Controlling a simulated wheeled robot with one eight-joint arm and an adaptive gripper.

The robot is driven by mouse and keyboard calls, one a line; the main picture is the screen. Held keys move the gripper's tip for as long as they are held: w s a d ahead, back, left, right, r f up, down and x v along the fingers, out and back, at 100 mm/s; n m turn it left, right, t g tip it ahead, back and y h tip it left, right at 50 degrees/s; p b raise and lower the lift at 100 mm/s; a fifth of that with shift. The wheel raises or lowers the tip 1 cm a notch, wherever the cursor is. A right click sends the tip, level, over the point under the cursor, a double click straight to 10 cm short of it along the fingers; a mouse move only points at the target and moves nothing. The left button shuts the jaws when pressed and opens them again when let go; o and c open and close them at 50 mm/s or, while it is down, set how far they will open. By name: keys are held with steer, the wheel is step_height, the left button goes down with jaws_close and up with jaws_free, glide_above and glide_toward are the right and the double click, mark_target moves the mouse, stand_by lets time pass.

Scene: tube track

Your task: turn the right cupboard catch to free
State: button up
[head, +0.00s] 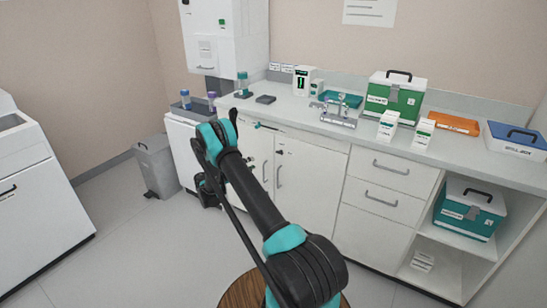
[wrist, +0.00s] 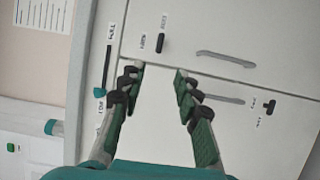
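The right cupboard catch (wrist: 161,43) is a short black bar on the right cupboard door (wrist: 180,25), which is the upper door in the turned wrist view. The bar points along the picture's vertical, with small labels to its left and above it, too blurred to read surely. It also shows as a small dark bar in the head view (head: 279,152), lying about level. My gripper (wrist: 158,76) is open and empty, its fingertips a little below the catch in the wrist picture and not around it. In the head view my arm partly hides the gripper.
A second black catch (wrist: 269,106) sits on the left door. Two door handles (wrist: 226,58) lie beside the door gap. A teal-tipped slider (wrist: 99,92) is above the doors. A grey bin (head: 155,165) stands left.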

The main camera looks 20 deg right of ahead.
mark_target(280, 152)
steer(key=x, duration=1.7)
steer(key=shift+w+d, duration=0.1)
steer(key=shift+w, duration=0.05)
jaws_close()
